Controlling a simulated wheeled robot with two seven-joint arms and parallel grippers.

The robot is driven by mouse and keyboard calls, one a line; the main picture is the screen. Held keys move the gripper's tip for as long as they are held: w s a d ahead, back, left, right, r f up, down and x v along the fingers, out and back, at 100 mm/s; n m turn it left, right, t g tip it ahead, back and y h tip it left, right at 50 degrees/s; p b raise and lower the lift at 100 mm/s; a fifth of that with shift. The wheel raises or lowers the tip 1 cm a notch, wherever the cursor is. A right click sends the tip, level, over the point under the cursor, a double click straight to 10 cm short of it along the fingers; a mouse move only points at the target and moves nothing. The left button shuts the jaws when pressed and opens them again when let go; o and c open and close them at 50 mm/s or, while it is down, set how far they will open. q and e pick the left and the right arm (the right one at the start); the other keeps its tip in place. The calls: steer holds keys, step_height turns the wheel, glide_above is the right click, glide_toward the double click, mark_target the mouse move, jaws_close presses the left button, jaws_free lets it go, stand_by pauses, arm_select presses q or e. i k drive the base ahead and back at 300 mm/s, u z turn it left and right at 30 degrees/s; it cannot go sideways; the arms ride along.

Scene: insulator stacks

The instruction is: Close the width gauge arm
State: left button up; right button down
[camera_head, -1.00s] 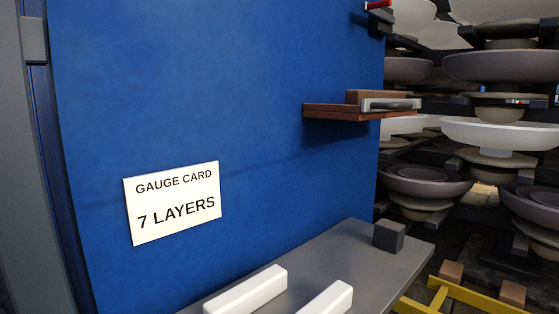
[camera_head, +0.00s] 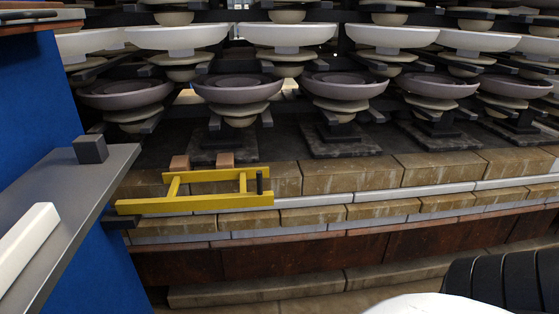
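The yellow frame (camera_head: 195,203), which looks like the width gauge arm, reaches out to the right from beside the blue panel, over the brick ledge. It has two long bars joined by cross-pieces. A short black upright peg (camera_head: 259,182) stands at its right end. Two small brown blocks (camera_head: 226,160) sit just behind its rear bar. I cannot tell where its hinge is. Neither gripper can be made out in view.
A blue panel (camera_head: 35,110) and a grey shelf (camera_head: 85,195) stand at left. The shelf bears a dark block (camera_head: 90,149) and a white bar (camera_head: 25,240). Stacked insulator discs (camera_head: 345,87) fill the back, above a brick ledge (camera_head: 440,166).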

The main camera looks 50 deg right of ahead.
mark_target(170, 204)
steer(key=k, duration=0.75)
steer(key=z, duration=1.85)
steer(key=i, duration=1.2)
steer(key=u, duration=2)
